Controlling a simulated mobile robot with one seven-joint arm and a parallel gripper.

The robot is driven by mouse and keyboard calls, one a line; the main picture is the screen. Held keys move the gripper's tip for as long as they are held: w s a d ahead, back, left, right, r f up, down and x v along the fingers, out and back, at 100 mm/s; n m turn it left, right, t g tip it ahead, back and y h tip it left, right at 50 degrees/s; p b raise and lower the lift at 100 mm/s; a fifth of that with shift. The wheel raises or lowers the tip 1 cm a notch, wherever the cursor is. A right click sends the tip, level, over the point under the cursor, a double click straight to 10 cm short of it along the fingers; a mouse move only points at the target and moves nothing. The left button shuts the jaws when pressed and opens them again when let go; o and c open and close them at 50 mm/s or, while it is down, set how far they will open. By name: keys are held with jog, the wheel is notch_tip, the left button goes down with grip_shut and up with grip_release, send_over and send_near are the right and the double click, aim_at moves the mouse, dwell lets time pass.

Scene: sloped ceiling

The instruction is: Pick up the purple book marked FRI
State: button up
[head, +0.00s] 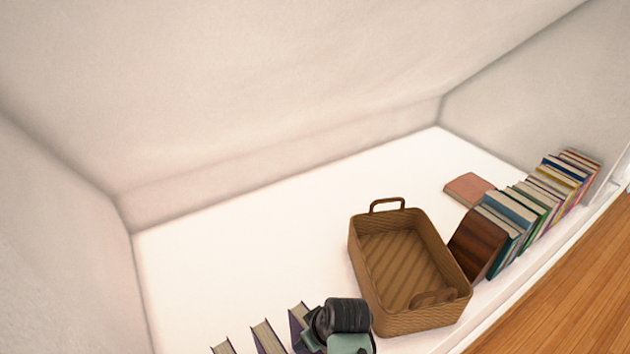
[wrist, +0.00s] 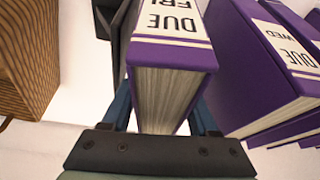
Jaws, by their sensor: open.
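The purple book marked FRI (wrist: 172,55) fills the middle of the wrist view, with a white "DUE FRI" label and its pale page edges facing me. My gripper (wrist: 163,108) is open, with one blue finger on each side of the book's near end. Whether the fingers touch it I cannot tell. In the head view, my dark wrist partly covers the purple book nearest the basket (head: 297,316), which seems to be the same one; its label is hidden there. My fingertips are hidden in the head view.
A purple book marked WED (wrist: 262,60) leans close on the right in the wrist view, with more purple books beyond. A brown wicker basket (head: 358,262) stands near my wrist. A leaning row of books (head: 510,207) and a flat reddish book (head: 468,188) lie farther right. The white floor behind is clear.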

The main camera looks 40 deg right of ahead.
jog(key=shift+f, duration=0.25)
dwell(0.3)
grip_shut()
dwell(1.2)
jog(key=shift+r, duration=0.1)
